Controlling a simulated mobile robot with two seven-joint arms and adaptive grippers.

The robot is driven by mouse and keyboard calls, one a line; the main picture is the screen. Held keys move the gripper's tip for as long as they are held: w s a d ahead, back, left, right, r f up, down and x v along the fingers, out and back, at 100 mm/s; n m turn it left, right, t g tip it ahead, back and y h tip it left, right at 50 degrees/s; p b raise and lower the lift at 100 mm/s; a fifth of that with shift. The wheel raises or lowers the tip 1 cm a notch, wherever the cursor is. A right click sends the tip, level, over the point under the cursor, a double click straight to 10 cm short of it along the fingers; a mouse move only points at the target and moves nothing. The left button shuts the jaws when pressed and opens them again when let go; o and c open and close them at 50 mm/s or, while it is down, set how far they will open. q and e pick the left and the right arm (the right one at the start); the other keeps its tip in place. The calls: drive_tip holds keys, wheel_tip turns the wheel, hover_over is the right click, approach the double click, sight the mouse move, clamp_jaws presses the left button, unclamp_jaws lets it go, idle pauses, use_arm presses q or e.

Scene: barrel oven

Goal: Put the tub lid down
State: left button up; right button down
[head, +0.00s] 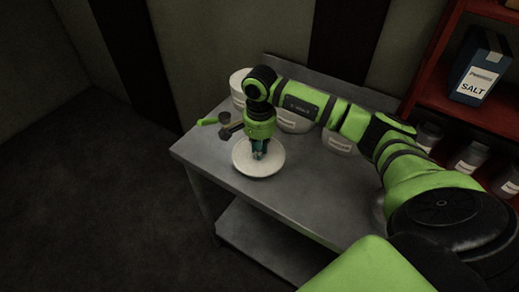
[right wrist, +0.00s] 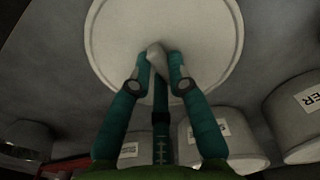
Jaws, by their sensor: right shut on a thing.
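The tub lid (head: 272,167) is a round, pale disc over the front left part of the grey metal table (head: 215,160). My right gripper (head: 257,154) points down at its middle. In the right wrist view the lid (right wrist: 125,45) fills the top, and the two teal fingers of my right gripper (right wrist: 159,65) are closed on its small central knob (right wrist: 155,49). I cannot tell whether the lid touches the table or hangs just above it. My left gripper is not in view.
White labelled tubs stand along the back of the table: one at the left (head: 237,83), one in the middle (head: 293,124), one further right (head: 339,145). A red shelf (head: 431,83) at the right holds a blue salt box (head: 481,72) and jars. Bare table lies right of the lid.

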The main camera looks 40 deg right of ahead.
drive_tip(key=shift+f, duration=1)
drive_tip(key=shift+f, duration=0.15)
drive_tip(key=c, duration=1.2)
unclamp_jaws()
